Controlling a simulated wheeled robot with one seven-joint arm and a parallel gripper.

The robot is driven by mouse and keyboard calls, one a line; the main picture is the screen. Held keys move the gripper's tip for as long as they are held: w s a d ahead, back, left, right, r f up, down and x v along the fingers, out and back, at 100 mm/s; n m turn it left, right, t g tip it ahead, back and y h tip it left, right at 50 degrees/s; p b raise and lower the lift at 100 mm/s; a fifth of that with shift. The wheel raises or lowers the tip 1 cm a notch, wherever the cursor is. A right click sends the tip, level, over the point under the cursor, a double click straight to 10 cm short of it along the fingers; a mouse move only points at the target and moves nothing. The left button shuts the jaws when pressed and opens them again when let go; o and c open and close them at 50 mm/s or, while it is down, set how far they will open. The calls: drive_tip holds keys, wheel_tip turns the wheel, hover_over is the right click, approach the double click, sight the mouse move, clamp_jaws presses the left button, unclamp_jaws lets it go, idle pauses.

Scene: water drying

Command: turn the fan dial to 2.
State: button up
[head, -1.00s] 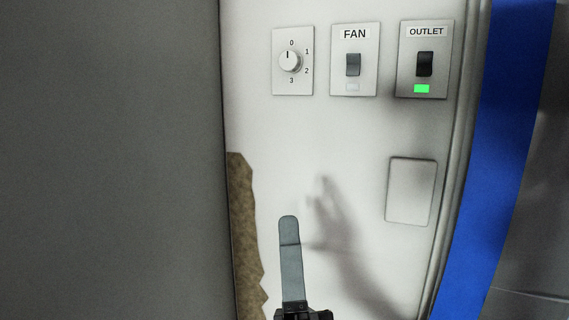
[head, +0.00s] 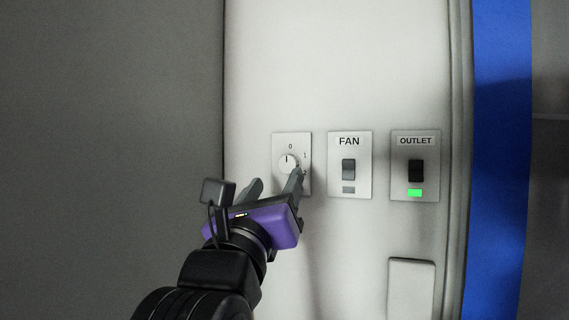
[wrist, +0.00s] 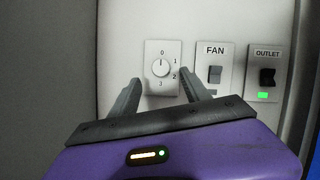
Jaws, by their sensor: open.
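The fan dial (head: 288,162) is a round white knob on a wall plate marked 0, 1, 2, 3. Its dark pointer line is up at 0. In the wrist view the fingers (wrist: 158,88) stand to the left and right of the lower part of the dial plate, apart from the knob. In the head view the right finger covers the plate's lower right.
The FAN switch plate (head: 349,166) is right of the dial, its small indicator unlit. The OUTLET switch plate (head: 415,168) is further right with a green light on. A blank plate (head: 411,287) is below. A blue vertical strip (head: 499,170) runs at the right.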

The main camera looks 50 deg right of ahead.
sight(286, 165)
drive_tip(key=p+x, duration=0.1)
drive_tip(key=x, duration=0.4)
drive_tip(key=shift+d+r+p, duration=0.1)
drive_tip(key=shift+r+p, duration=0.05)
drive_tip(key=shift+p, duration=0.25)
drive_tip(key=shift+x, duration=0.75)
drive_tip(key=shift+c, duration=0.4)
clamp_jaws()
drive_tip(key=shift+f+b, duration=0.25)
drive_tip(key=shift+b, duration=0.05)
